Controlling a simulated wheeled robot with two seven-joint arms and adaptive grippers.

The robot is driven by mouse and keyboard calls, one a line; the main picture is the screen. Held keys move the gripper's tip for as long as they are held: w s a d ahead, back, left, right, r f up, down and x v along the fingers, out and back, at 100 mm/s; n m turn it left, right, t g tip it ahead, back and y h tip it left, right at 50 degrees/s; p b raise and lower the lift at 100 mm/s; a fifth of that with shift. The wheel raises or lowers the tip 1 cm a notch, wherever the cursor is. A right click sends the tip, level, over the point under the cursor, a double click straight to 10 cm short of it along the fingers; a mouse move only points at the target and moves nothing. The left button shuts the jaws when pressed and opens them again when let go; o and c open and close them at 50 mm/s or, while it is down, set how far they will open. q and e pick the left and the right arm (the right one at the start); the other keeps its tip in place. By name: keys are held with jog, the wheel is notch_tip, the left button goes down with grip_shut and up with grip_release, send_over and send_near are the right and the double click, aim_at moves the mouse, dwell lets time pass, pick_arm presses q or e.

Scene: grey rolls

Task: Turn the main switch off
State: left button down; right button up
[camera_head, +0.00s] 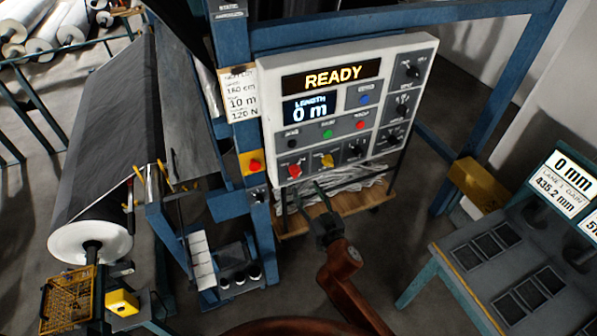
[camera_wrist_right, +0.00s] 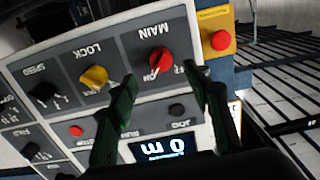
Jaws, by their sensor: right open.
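The main switch is a red rotary knob (camera_head: 294,171) at the lower left of the white control panel (camera_head: 262,88). In the right wrist view the panel is upside down, and the red knob (camera_wrist_right: 160,61) sits under the word MAIN with ON and OFF marks beside it. I cannot tell for sure which mark it points at. My right gripper (camera_head: 309,188) is open and empty, just below and in front of the panel. In the wrist view its fingers (camera_wrist_right: 160,78) frame the knob from either side, apart from it. My left gripper is not in view.
A yellow lock knob (camera_head: 327,160) sits right beside the switch. A red button on a yellow box (camera_head: 254,166) is on the blue post to the left. The display (camera_head: 332,77) reads READY and 0 m. A large grey roll (camera_head: 95,150) stands left.

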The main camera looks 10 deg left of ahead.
aim_at(296, 172)
jog(key=x, duration=0.7)
jog(key=shift+w+a, duration=0.25)
jog(key=shift+w, duration=0.05)
jog(key=c, duration=1.2)
